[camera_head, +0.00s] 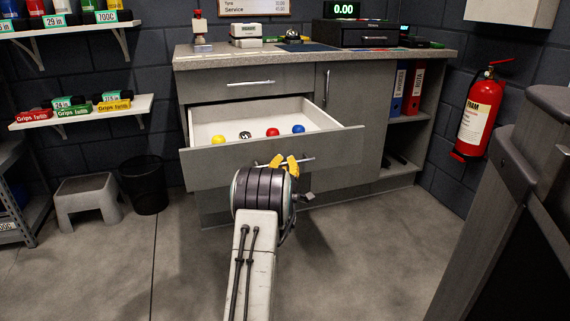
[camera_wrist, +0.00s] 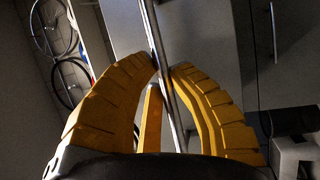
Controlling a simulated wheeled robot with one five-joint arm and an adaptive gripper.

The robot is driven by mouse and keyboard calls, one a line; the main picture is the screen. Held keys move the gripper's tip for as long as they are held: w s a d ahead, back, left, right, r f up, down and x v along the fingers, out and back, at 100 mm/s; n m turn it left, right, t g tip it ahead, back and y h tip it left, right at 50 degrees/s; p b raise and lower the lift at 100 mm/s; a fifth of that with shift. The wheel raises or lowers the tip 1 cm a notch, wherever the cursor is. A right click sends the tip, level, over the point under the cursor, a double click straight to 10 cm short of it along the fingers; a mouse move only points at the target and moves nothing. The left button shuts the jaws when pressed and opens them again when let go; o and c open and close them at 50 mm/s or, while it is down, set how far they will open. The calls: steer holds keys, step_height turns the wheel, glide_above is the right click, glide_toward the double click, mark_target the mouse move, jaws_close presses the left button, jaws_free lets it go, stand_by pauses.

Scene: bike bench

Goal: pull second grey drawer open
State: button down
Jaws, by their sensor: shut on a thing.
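The second grey drawer (camera_head: 225,171) of the counter stands pulled out, its white inside showing. Inside it lie a yellow ball (camera_head: 218,140), a black-and-white ball (camera_head: 245,135), a red ball (camera_head: 272,132) and a blue ball (camera_head: 298,129). My gripper (camera_head: 284,162) has yellow fingers and is shut on the drawer's bar handle (camera_head: 305,160). In the wrist view, the fingers of my gripper (camera_wrist: 165,75) close around the metal bar handle (camera_wrist: 152,30). Part of the handle is hidden behind the fingers.
The top drawer (camera_head: 255,84) above is shut. A black bin (camera_head: 144,185) and a grey step stool (camera_head: 88,200) stand to the left. A fire extinguisher (camera_head: 480,112) hangs on the right wall. A dark panel (camera_head: 530,190) stands at the near right. Floor around my arm is clear.

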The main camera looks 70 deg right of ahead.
steer(key=shift+w, duration=0.15)
steer(key=c, duration=1.1)
jaws_free()
steer(key=shift+a, duration=0.1)
steer(key=shift+v, duration=5.95)
